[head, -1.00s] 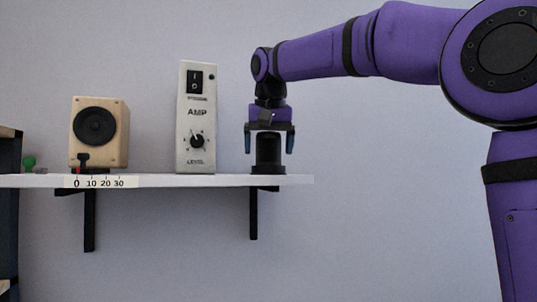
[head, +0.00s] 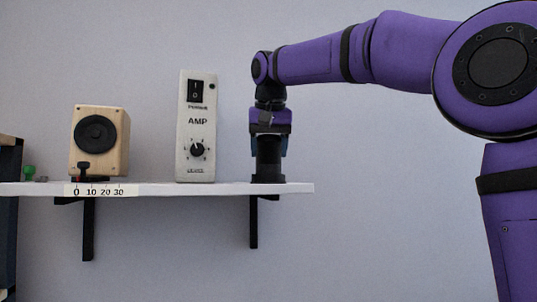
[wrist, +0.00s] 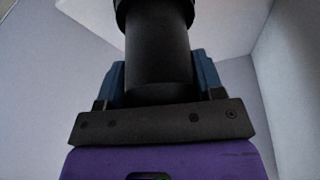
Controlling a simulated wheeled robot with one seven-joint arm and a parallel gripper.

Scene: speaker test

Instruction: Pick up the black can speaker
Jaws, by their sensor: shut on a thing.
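The black can speaker (head: 268,168) stands upright at the right end of the white shelf (head: 230,188). It has a dark cylinder body on a wider base. My gripper (head: 268,148) comes down on it from above, with its blue fingers shut on the two sides of the can. In the wrist view the black can (wrist: 158,50) runs between the two blue fingers of my gripper (wrist: 158,78). The base appears to rest on the shelf.
A white AMP box (head: 196,130) with a switch and knob stands left of the can. Further left is a wooden speaker box (head: 99,142) above a scale strip (head: 100,190). A small green thing (head: 29,172) is at the far left. The shelf's right edge is close to the can.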

